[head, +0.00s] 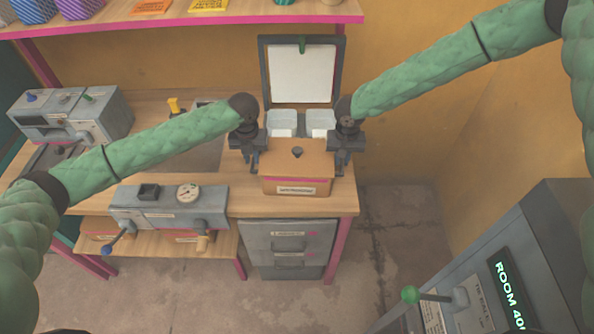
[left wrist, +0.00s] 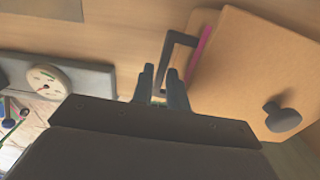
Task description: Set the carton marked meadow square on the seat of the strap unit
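An orange-brown carton (head: 297,158) with a dark knob on top, a pink band and a front label too small to read stands near the table's front edge. My left gripper (head: 254,168) is at its left side. In the left wrist view, the fingers (left wrist: 160,75) straddle a dark side handle (left wrist: 182,38) of the carton, with a gap seemingly left around the bar. My right gripper (head: 336,168) is at the carton's right side; its fingers are too small to read. I cannot tell which device is the strap unit, and no seat is clearly identifiable.
Behind the carton is an open case with an upright white panel (head: 302,75) and pale bins (head: 282,122). A grey gauge unit (head: 160,207) with levers is front left, a grey machine (head: 75,112) far left. Drawers (head: 290,250) stand below; a lever cabinet (head: 470,290) is at right.

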